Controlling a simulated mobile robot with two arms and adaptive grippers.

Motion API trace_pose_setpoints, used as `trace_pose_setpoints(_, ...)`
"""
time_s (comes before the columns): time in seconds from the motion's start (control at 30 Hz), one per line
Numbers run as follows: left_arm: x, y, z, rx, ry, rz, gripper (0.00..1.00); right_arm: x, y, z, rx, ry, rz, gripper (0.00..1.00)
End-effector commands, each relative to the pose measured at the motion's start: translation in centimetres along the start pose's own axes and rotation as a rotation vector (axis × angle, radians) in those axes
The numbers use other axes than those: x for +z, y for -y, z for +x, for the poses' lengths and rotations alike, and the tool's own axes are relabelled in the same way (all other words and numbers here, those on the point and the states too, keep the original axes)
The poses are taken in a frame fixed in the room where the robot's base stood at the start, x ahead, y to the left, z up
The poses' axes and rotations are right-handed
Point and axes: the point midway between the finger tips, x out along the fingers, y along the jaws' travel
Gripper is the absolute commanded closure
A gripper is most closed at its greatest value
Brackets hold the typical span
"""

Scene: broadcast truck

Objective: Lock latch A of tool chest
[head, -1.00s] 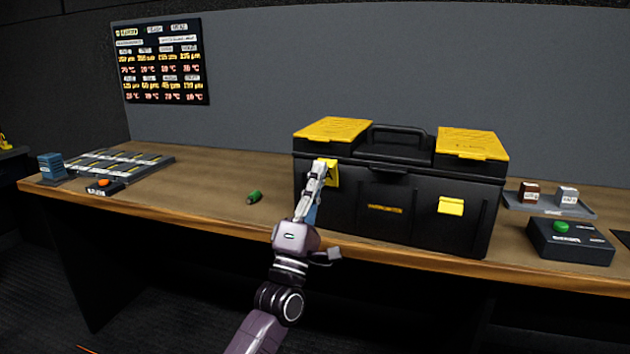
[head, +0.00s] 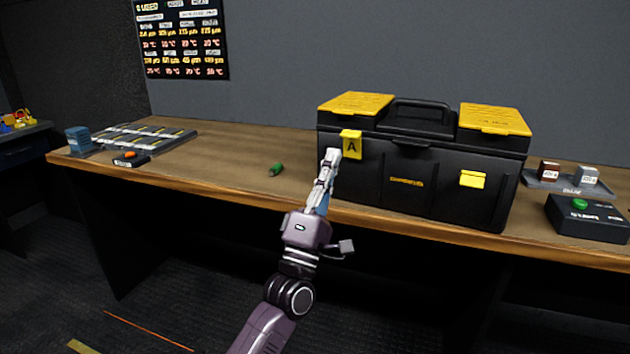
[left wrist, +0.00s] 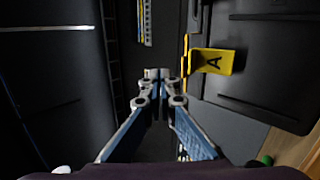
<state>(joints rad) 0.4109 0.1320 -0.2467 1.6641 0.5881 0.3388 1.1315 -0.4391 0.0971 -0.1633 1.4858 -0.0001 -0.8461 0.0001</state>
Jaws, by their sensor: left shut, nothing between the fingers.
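The black tool chest (head: 400,175) stands on the workbench with yellow lid panels on top. Latch A (head: 352,145) is a yellow tab with a black "A" at the chest's front left. It sits higher than the second yellow latch (head: 472,179) and seems to stick out from the front. It also shows in the left wrist view (left wrist: 213,61), right of the fingertips. My left gripper (head: 332,155) is shut and empty, just left of and slightly below latch A, with its tips seemingly apart from it. My right gripper is not in view.
The wooden workbench (head: 235,165) has a small green cylinder (head: 276,169) left of the chest. A tray of flat parts (head: 145,135) lies at the far left. A black box with a green button (head: 585,215) and small cubes (head: 568,174) stand to the right.

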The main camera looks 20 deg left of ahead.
Motion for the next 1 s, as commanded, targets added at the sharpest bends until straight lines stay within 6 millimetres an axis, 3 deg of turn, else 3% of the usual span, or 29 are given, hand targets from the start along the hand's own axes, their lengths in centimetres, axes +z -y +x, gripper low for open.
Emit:
trace_pose_setpoints(0.2, 0.0, -2.2, -3.3, 0.0, -0.001, 0.0, 1.0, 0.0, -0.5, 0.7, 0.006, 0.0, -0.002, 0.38)
trace_pose_setpoints(0.47, -0.1, -3.7, -5.3, 0.001, 0.0, 0.001, 1.0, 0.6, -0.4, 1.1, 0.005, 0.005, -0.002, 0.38)
trace_pose_setpoints(0.87, 0.1, -3.6, -5.5, -0.006, 0.003, 0.006, 1.0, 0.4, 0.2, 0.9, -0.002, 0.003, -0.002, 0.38)
trace_pose_setpoints(1.0, 1.5, -1.4, -7.2, -0.106, 0.057, 0.088, 1.0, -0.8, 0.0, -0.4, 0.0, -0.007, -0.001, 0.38)
